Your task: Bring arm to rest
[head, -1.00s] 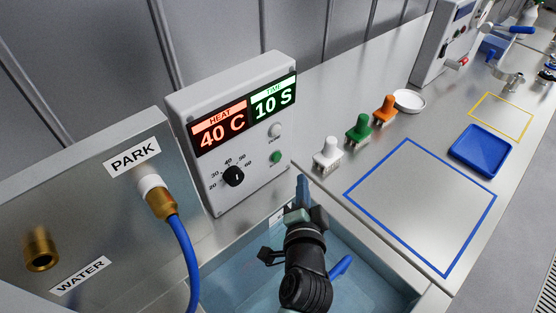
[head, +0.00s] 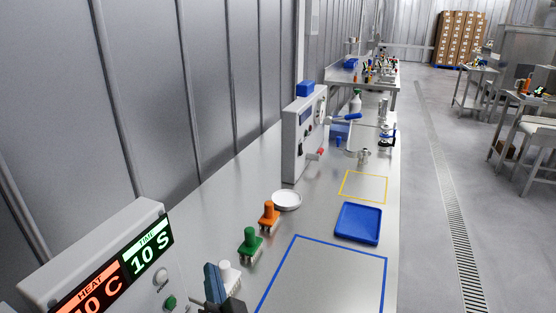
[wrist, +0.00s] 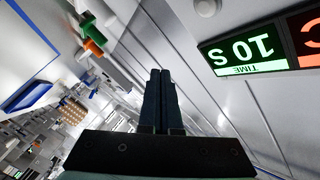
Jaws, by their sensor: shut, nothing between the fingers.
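My gripper (wrist: 160,85) points away from the wrist camera with its two dark blue fingers together and nothing between them. In the head view only the tip part of my gripper (head: 214,284) shows at the bottom edge, beside the white-handled tool (head: 230,274). It overlaps that tool in the picture; I cannot tell whether they touch. The rest of my arm is out of the head view. The control box (head: 105,265) with the HEAT and TIME displays is left of my gripper.
A green-handled tool (head: 250,243), an orange-handled tool (head: 268,215) and a white dish (head: 287,200) stand along the bench. A blue tray (head: 358,223) lies at right. A tall grey machine (head: 303,140) stands farther back. The blue-outlined area (head: 325,285) is bare.

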